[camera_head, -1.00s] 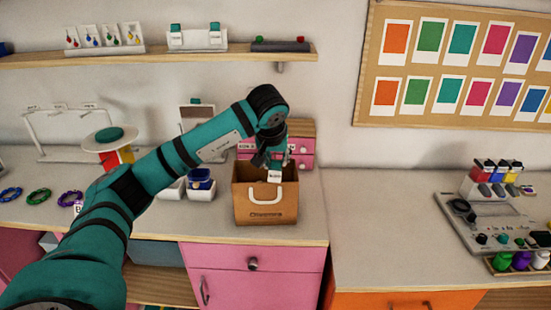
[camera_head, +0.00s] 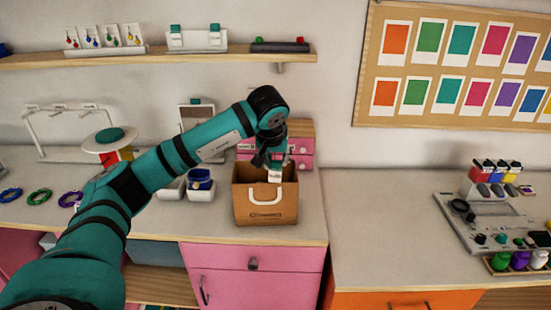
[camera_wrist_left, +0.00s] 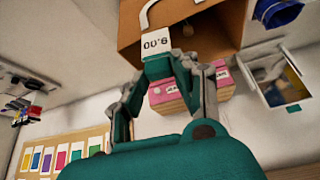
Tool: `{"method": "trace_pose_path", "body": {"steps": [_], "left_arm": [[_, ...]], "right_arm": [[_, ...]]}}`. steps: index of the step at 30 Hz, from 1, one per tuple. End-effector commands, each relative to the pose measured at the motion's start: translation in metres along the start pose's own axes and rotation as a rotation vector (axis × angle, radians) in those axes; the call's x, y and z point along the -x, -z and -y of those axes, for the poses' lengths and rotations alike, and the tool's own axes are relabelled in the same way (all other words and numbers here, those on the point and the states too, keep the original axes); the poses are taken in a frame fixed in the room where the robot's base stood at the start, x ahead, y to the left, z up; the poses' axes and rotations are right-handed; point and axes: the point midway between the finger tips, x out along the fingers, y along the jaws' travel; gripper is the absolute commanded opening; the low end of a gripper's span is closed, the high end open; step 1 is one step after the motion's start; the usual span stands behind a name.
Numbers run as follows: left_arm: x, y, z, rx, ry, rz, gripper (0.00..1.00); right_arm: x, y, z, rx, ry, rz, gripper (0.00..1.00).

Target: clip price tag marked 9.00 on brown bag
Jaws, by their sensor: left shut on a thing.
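The brown bag (camera_head: 265,203) stands open-topped on the counter, with a white handle on its front. It also shows in the left wrist view (camera_wrist_left: 215,30). My left gripper (camera_head: 273,166) is over the bag's opening, shut on the price tag (camera_head: 275,175). In the left wrist view the tag (camera_wrist_left: 156,45) reads 9.00 upside down, with a teal clip part between the fingertips (camera_wrist_left: 168,68). The tag lies across the view of the bag's opening; I cannot tell whether it touches the rim. My right gripper is not in view.
A pink drawer box (camera_head: 302,150) stands just behind the bag. Left of it are a white box with a blue item (camera_head: 201,185), a stand with a round plate (camera_head: 110,140) and bracelets (camera_head: 39,197). The counter right of the bag is clear up to a grey device (camera_head: 490,220).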

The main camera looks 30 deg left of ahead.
Motion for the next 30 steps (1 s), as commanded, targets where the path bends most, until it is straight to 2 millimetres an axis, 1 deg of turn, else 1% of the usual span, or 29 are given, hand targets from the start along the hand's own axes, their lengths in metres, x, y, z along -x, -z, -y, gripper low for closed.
{"method": "trace_pose_path", "body": {"steps": [11,30], "left_arm": [[-0.002,-0.001,0.0,0.0,0.001,0.0,0.13],[-0.016,-0.009,0.001,0.001,0.001,0.001,0.13]], "right_arm": [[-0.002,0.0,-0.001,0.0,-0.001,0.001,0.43],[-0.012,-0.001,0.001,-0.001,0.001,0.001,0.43]]}}
